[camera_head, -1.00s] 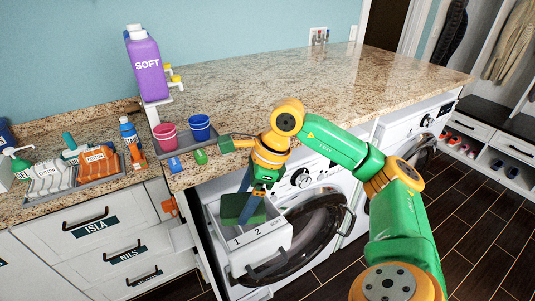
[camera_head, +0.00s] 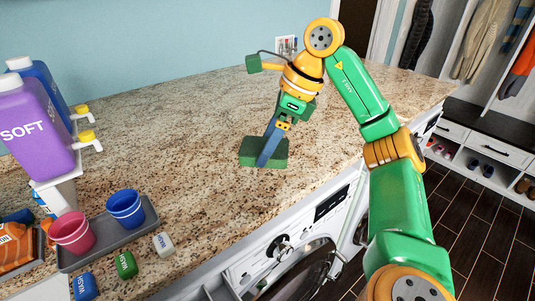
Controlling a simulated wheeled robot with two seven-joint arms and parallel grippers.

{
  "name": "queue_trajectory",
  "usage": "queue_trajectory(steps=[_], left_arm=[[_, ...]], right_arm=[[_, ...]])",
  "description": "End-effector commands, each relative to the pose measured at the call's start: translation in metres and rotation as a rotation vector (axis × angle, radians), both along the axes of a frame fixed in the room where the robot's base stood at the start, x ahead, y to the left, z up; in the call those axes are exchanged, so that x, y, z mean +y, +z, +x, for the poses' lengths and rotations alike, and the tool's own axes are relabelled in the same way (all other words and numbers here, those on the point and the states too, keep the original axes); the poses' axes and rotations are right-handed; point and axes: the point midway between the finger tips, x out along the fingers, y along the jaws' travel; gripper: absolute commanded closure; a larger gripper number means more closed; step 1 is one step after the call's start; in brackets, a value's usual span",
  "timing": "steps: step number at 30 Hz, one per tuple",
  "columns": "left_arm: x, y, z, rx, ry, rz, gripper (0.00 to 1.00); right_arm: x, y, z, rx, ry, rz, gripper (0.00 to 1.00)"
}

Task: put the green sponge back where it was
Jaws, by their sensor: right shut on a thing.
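The green sponge (camera_head: 250,152) is a dark green block in the head view, low over the granite countertop (camera_head: 215,190), right of the picture's centre line of cups and bottles. My right gripper (camera_head: 269,157) points down and is shut on it, with a blue finger across its front. I cannot tell whether the sponge's underside touches the counter. Part of the sponge is hidden behind the finger. My left gripper is not in view.
A grey tray (camera_head: 105,246) holds a pink cup (camera_head: 72,232) and a blue cup (camera_head: 126,208). Small wash-labelled blocks lie at the front edge. A purple SOFT bottle (camera_head: 30,125) stands at left. The counter around the sponge is clear.

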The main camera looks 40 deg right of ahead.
Motion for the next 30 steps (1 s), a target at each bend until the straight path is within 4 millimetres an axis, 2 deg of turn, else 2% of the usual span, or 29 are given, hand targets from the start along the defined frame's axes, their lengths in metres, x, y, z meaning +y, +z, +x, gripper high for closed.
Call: queue_trajectory(steps=[1, 8, 13, 25, 26, 27, 28, 30], left_arm=[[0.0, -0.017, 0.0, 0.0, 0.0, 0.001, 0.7], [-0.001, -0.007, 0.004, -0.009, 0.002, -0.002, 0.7], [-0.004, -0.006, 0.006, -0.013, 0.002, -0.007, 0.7], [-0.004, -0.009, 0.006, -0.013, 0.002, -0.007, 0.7], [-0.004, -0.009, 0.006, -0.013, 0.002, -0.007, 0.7], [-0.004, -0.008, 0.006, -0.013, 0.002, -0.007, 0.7], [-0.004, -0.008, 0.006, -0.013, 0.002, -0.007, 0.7], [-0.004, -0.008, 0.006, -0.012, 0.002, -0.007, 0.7]], right_arm=[[-0.005, -0.023, 0.007, 0.006, 0.001, 0.004, 0.73], [-0.025, -0.046, 0.028, 0.005, -0.001, 0.001, 0.73], [-0.03, -0.078, 0.032, 0.004, 0.001, -0.004, 0.73], [-0.029, -0.088, 0.032, 0.0, 0.002, -0.001, 0.73], [-0.029, -0.087, 0.032, 0.0, 0.002, -0.001, 0.16], [-0.028, -0.087, 0.032, -0.001, 0.002, 0.0, 0.05], [-0.028, -0.087, 0.032, -0.002, 0.001, -0.001, 0.0], [-0.028, -0.086, 0.032, -0.001, 0.002, 0.0, 0.0]])
